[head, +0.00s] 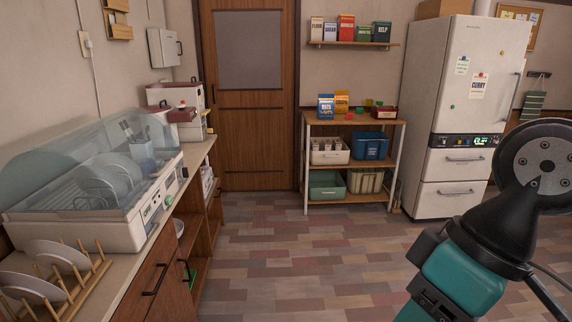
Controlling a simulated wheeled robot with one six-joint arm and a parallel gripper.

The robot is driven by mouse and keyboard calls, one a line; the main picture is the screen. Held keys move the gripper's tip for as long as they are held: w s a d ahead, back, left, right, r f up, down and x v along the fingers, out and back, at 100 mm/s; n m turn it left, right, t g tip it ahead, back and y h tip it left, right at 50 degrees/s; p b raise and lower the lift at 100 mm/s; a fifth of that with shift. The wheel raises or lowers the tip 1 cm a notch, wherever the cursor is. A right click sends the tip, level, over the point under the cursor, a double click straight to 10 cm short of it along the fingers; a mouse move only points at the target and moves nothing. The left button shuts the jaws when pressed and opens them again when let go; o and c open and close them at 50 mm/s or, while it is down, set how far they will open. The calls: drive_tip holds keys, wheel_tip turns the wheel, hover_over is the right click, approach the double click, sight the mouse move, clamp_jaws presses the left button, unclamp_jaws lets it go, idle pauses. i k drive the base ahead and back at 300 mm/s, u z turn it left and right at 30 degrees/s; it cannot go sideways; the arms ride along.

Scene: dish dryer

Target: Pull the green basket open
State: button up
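The green basket (327,190) sits on the bottom shelf of the wooden rack (350,115) against the back wall, at the left side of that shelf. It is a pale green open-topped bin with its front facing me, and its inside looks empty. Part of my arm shows large at the lower right, well in front of the rack and apart from it. My gripper itself is not in the picture, so its fingers cannot be seen.
A blue bin (370,146) and a white basket (330,152) sit on the shelf above. The fridge (462,110) stands right of the rack. The counter (196,157) with the dish dryer (95,228) runs along the left. The tiled floor (300,255) between is clear.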

sight(323, 184)
drive_tip(key=i, duration=4.45)
drive_tip(key=z, duration=0.05)
